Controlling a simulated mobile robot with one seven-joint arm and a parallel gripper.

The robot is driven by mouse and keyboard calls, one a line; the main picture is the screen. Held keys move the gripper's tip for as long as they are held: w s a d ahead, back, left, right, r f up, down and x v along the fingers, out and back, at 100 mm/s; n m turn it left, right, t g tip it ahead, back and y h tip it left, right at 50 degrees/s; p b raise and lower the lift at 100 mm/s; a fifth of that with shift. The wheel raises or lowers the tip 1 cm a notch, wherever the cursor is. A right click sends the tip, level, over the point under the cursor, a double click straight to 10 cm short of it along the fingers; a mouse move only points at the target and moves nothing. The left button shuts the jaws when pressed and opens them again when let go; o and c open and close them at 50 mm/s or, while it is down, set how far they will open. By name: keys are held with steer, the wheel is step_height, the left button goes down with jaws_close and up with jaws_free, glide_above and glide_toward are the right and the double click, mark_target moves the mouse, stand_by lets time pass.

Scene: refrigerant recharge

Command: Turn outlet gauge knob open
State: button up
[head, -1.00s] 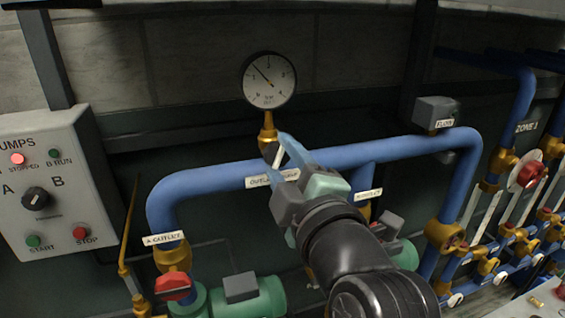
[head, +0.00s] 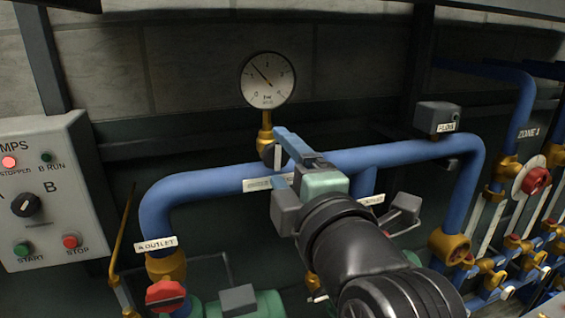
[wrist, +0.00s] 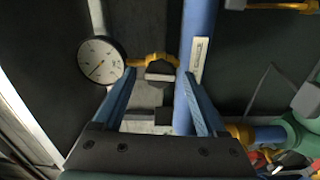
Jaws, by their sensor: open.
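The round white outlet gauge (head: 267,80) stands on a brass stem above the blue outlet pipe (head: 210,182). A small dark grey knob (head: 266,153) sits at the foot of the stem, partly hidden by my finger in the head view. My gripper (head: 283,158) is open in front of it. In the wrist view my two blue fingers (wrist: 159,76) are apart, with the brass valve body (wrist: 155,60) and grey knob (wrist: 160,72) just beyond and between their tips. Contact cannot be told. The gauge (wrist: 101,61) lies left there.
The blue pipe (wrist: 197,45) runs close by the right finger in the wrist view. A pump control panel (head: 42,190) is at left. The red A outlet valve handle (head: 165,295) is lower left. A flow box (head: 437,116) and several zone valves are at right.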

steer(key=v, duration=0.6)
steer(key=shift+s+b, duration=0.25)
steer(key=shift+b, duration=0.15)
steer(key=s+a+r+m+t+h+p, duration=0.1)
steer(key=r+m+t, duration=0.4)
steer(key=r+m, duration=0.5)
steer(key=s+a+r+m+t+h+p, duration=0.1)
steer(key=s+r+m+t+h, duration=0.3)
steer(key=r+m, duration=0.6)
steer(key=s+r+t, duration=0.1)
steer(key=s, duration=0.1)
steer(key=shift+s+m+h, duration=0.3)
steer(key=shift+s+m, duration=0.05)
steer(key=shift+m, duration=0.05)
steer(key=shift+a+f, duration=0.15)
steer(key=shift+a, duration=0.05)
